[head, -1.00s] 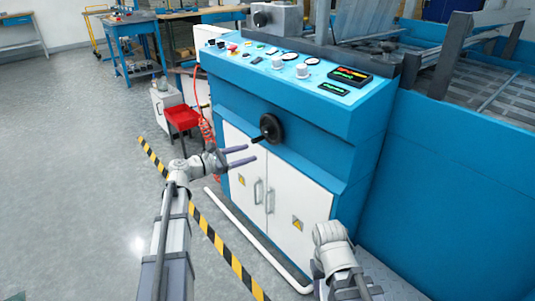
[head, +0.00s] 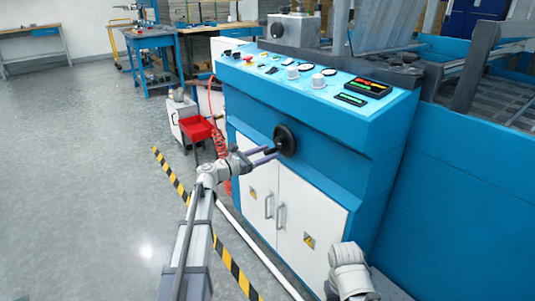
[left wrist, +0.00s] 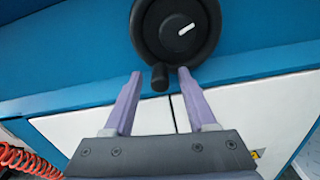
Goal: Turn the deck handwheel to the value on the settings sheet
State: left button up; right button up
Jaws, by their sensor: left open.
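A black handwheel (head: 285,140) with a short handle is on the blue front of the machine, above the white doors. In the left wrist view, the handwheel (left wrist: 176,40) fills the top middle, with a white mark on its hub. Its handle (left wrist: 160,78) points down and shows between my fingertips. My left gripper (head: 268,156) is open, its purple fingers reaching to the wheel's lower left; I cannot tell whether they touch the handle. My right arm shows at the bottom, but its gripper is out of view. I cannot make out a settings sheet.
The sloped panel (head: 310,82) above has knobs, gauges and a lit display (head: 367,87). A second black wheel (head: 277,30) is on a grey block at the top. A red bin (head: 195,129) and coiled red hose (head: 220,143) are left of the machine. Open floor lies further left.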

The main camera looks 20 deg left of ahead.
pick_arm(q)
jog(key=shift+w+d, duration=0.25)
jog(key=shift+w, duration=0.05)
grip_shut()
dwell(0.4)
